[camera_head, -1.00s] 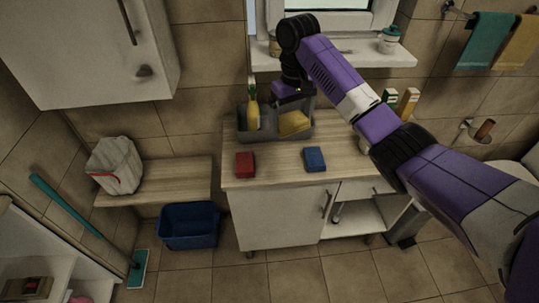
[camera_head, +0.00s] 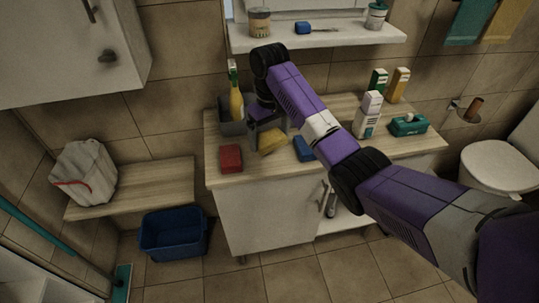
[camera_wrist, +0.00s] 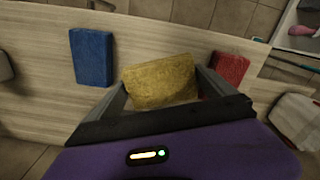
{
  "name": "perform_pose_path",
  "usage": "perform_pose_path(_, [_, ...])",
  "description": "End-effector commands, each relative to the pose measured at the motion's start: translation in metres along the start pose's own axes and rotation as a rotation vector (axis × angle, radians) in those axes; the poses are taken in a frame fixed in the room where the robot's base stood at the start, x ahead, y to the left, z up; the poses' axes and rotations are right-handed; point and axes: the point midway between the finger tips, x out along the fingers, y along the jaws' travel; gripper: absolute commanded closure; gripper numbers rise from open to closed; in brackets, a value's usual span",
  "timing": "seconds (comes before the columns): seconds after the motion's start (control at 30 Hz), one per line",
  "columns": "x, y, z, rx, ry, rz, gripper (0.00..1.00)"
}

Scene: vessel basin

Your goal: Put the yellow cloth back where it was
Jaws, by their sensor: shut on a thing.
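The yellow cloth (camera_head: 272,141), a thick folded-looking piece, is between the fingers of my gripper (camera_head: 269,130) over the wooden counter, in front of the grey caddy (camera_head: 232,128). In the wrist view the cloth (camera_wrist: 160,82) fills the space between the two fingertips of my gripper (camera_wrist: 162,88), which is shut on it. I cannot tell whether its lower edge touches the counter. The caddy stands at the counter's back left with a yellow spray bottle (camera_head: 237,102) in it. My arm and gripper hide the caddy's right part.
A red sponge (camera_head: 231,158) lies left of the cloth and a blue sponge (camera_head: 304,148) right. Another yellow cloth (camera_head: 507,22) hangs beside a teal towel (camera_head: 468,22).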

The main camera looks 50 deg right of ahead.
Motion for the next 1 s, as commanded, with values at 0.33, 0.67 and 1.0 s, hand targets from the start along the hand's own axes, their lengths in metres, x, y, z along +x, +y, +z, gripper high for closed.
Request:
perform_pose_path(0.33, [0.036,0.001,0.001,0.001,-0.003,0.0,0.39])
perform_pose_path(0.67, [0.051,0.001,0.0,0.0,0.001,0.001,0.39])
perform_pose_path(1.0, [0.054,0.0,0.0,0.0,0.0,0.001,0.0])
